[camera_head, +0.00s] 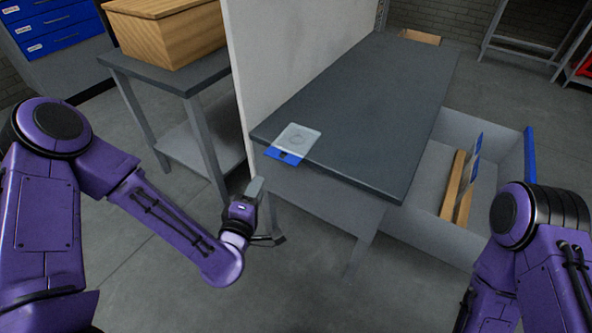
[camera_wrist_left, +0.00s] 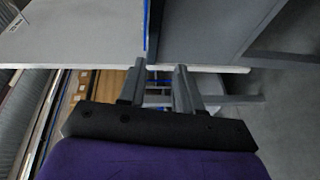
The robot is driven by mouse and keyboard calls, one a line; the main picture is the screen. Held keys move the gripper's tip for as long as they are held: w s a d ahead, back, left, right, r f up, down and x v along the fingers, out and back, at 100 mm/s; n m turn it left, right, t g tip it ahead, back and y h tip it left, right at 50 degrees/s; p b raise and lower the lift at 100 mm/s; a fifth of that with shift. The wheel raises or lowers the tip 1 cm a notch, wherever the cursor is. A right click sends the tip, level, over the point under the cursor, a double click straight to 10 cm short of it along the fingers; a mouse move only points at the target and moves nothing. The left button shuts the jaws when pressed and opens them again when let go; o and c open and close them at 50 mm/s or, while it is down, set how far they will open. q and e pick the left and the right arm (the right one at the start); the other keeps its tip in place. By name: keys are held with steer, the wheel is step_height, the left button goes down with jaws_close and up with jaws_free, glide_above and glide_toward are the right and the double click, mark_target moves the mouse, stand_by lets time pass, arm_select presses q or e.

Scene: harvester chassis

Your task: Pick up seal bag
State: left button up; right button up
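The seal bag (camera_head: 298,138), a clear flat bag with a blue strip, lies at the near left corner of the dark grey tabletop (camera_head: 365,95). Its blue end hangs slightly past the table's front edge. My left gripper (camera_head: 268,212) is below and to the left of the bag, apart from it, beside the table's front. In the left wrist view my left gripper (camera_wrist_left: 160,75) shows two separated fingers with nothing held between them. A thin blue line shows above the fingers there; I cannot tell what it is. My right gripper is out of view.
A pale upright panel (camera_head: 280,55) stands along the table's left side. An open grey drawer or bin (camera_head: 420,215) holding upright boards is at the right. A wooden box (camera_head: 168,32) rests on a side table at the left. Most of the tabletop is clear.

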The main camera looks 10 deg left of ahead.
mark_target(268, 154)
arm_select(q)
steer(key=shift+n+t, duration=0.6)
steer(key=w, duration=0.4)
steer(key=w+r, duration=0.1)
steer(key=w, duration=0.6)
steer(key=shift+w+a+r+b, duration=0.15)
steer(key=shift+w+a+b, duration=0.1)
steer(key=shift+w+b, duration=0.1)
jaws_close()
